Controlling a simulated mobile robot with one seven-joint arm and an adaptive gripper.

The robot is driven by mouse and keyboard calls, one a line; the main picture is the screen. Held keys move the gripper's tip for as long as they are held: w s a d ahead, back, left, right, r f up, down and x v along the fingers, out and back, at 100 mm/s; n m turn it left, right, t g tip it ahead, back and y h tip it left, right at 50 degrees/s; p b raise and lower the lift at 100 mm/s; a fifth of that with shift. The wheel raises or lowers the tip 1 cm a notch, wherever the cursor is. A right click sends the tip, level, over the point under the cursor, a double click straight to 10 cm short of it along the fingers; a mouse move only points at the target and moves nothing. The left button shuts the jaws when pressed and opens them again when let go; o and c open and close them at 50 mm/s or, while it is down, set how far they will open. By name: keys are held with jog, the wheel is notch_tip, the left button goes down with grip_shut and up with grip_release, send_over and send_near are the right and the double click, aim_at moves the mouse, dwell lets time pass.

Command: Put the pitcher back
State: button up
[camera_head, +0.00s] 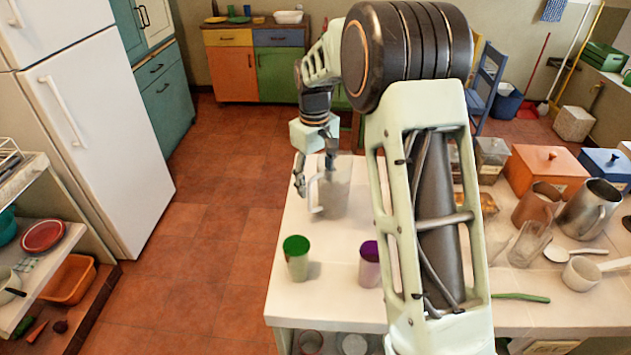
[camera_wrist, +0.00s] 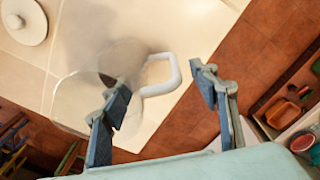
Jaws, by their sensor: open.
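The pitcher is clear and see-through with a white handle. In the head view the pitcher (camera_head: 336,195) stands upright on the white counter (camera_head: 335,262), its handle toward the left. The fingers are open, and I cannot tell whether either one touches the handle.
A green cup (camera_head: 297,260) and a purple cup (camera_head: 369,265) stand on the counter's near part. At right are an orange box (camera_head: 546,170), a blue box (camera_head: 606,168), a metal jug (camera_head: 590,212) and a glass jug (camera_head: 528,243). A shelf (camera_head: 62,245) with dishes stands at left. Floor between is clear.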

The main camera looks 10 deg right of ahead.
notch_tip(320, 180, up, 12)
jog(key=shift+s+f+b, duration=0.15)
jog(key=shift+f+b, duration=0.05)
jog(key=shift+b, duration=0.1)
